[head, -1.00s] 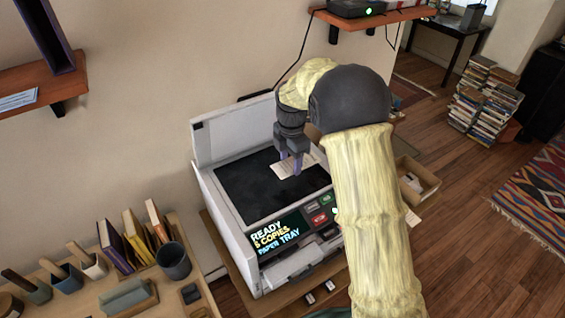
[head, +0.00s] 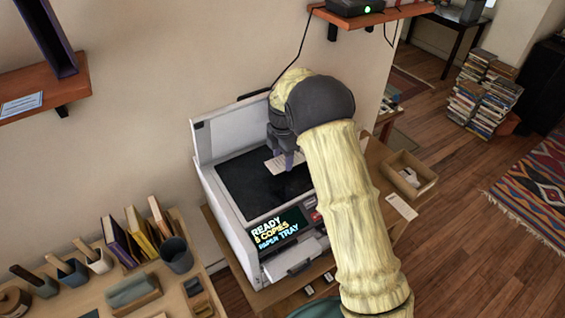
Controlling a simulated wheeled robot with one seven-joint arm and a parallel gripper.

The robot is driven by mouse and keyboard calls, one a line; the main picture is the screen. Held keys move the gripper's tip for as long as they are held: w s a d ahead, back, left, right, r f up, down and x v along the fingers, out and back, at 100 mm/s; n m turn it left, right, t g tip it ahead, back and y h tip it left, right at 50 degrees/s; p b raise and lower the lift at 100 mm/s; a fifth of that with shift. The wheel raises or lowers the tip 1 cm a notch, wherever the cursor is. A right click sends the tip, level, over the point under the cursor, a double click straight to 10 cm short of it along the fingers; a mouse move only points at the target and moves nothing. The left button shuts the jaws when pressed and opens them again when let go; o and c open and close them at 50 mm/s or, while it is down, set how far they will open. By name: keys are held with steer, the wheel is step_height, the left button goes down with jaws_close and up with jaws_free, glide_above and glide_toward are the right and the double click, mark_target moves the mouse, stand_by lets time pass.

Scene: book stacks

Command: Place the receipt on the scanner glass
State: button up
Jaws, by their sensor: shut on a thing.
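The scanner (head: 222,225) stands with its lid (head: 222,148) raised against the wall, baring the dark scanner glass (head: 245,193). The front panel reads READY, with lines about copies and paper tray.
A wooden tray (head: 427,186) and a pale slip (head: 401,206) lie right of the scanner. Books (head: 120,242), a dark cup (head: 175,254) and stamps stand on the left desk (head: 180,300). A shelf with a black device (head: 356,7) hangs above. The front-left glass is clear.

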mark_target(282, 161)
step_height(282, 161, down, 3)
steer(key=shift+r+p, duration=0.2)
steer(key=shift+p, duration=0.35)
steer(key=shift+w+a+f+p, duration=0.1)
steer(key=shift+w+f+p, duration=0.05)
steer(key=shift+p, duration=0.2)
steer(key=shift+f, duration=0.2)
steer(key=shift+f, duration=0.2)
steer(key=o, duration=1)
steer(key=shift+r, duration=0.1)
steer(key=shift+r+b, duration=1.2)
steer(key=shift+r, duration=2.7)
